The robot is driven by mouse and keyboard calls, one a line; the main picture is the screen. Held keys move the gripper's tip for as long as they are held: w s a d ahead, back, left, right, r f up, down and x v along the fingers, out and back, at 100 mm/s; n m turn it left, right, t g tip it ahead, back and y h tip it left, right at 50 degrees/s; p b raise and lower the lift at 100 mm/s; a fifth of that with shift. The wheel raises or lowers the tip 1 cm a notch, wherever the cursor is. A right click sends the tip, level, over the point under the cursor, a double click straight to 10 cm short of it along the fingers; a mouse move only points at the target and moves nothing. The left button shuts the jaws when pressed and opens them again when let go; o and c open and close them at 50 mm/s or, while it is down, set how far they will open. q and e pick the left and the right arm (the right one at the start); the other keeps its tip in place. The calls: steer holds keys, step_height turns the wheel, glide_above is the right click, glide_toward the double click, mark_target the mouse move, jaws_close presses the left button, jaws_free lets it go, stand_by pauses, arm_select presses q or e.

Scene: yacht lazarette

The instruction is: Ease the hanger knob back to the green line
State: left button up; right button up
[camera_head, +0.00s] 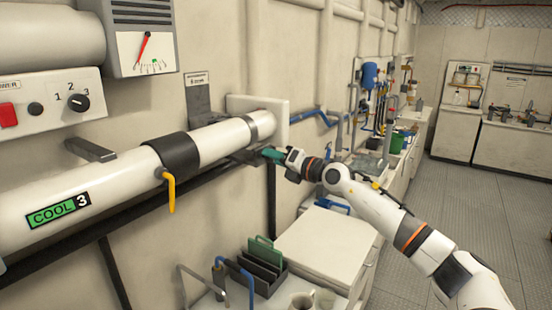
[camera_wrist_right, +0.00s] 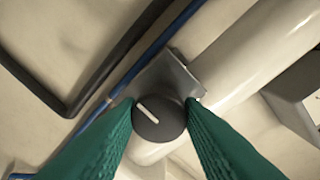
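The hanger knob (camera_wrist_right: 158,121) is a round black knob with a white pointer mark, seen face-on in the right wrist view. Its mark slants to the upper left. It sits by a grey bracket (camera_wrist_right: 172,80) at the white pipe (camera_wrist_right: 255,65). My right gripper (camera_wrist_right: 160,103) has its green fingers on both sides of the knob, seemingly touching it. In the head view the right gripper (camera_head: 272,154) is below the pipe's far end and the knob is hidden. The gauge (camera_head: 145,45) has a red needle pointing down-left, left of a green mark (camera_head: 155,63). My left gripper is not seen.
The pipe (camera_head: 110,180) runs along the wall, with a black band, yellow hook (camera_head: 170,192) and COOL 3 label. A control panel (camera_head: 50,102) is at upper left. Below are a black rack (camera_head: 257,272), a mug (camera_head: 302,300) and a white cabinet (camera_head: 325,243). Open floor lies right.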

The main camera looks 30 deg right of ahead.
steer(key=shift+c, duration=1.4)
steer(key=n+b, duration=0.3)
steer(key=n, duration=0.1)
steer(key=o, duration=1)
steer(key=shift+c, duration=0.2)
steer(key=shift+f, duration=0.1)
